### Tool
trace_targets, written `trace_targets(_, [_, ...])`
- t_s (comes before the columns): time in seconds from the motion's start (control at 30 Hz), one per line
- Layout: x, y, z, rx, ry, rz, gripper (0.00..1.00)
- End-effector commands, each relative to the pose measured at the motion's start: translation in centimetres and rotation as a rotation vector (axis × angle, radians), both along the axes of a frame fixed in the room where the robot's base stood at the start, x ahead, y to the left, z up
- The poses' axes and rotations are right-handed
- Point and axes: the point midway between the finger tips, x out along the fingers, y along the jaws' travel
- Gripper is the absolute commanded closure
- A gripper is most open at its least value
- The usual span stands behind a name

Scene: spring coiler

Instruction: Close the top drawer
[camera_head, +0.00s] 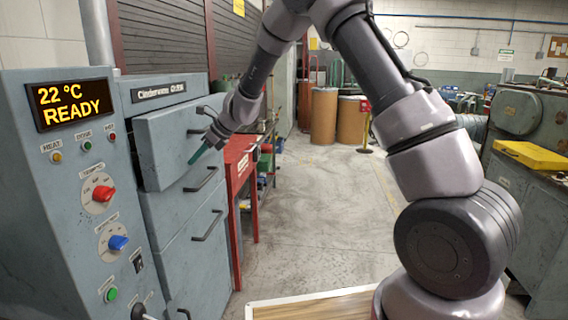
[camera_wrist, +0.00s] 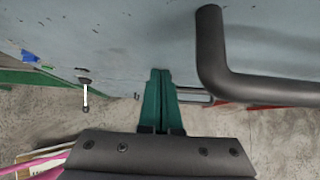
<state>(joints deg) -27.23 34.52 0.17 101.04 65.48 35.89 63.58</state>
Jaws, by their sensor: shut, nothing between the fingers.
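The top drawer (camera_head: 165,150) is a grey-blue metal drawer in the cabinet at the left of the head view. Its front stands out from the cabinet body, so it is partly open. My gripper (camera_head: 192,161) has teal fingers, shut and empty, at the drawer front. In the wrist view the fingers (camera_wrist: 160,75) point at the grey-blue metal face (camera_wrist: 110,35), left of a dark bar handle (camera_wrist: 215,60). They are apart from the handle. I cannot tell whether the fingertips touch the face. My wrist hides part of the drawer's right side.
Lower drawers with dark handles (camera_head: 207,226) sit below. The control panel (camera_head: 85,190) with knobs and a "22 °C READY" display stands left. A red bench (camera_head: 238,160) is behind the cabinet. The concrete floor (camera_head: 320,215) in the middle is clear.

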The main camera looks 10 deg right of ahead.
Motion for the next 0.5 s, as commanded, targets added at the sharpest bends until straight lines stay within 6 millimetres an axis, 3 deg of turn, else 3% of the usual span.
trace_targets(0.2, [1.0, 3.3, 0.0, 0.0, -0.001, 0.003, 1.0])
trace_targets(0.5, [1.6, 4.8, 0.0, 0.0, -0.001, 0.001, 1.0])
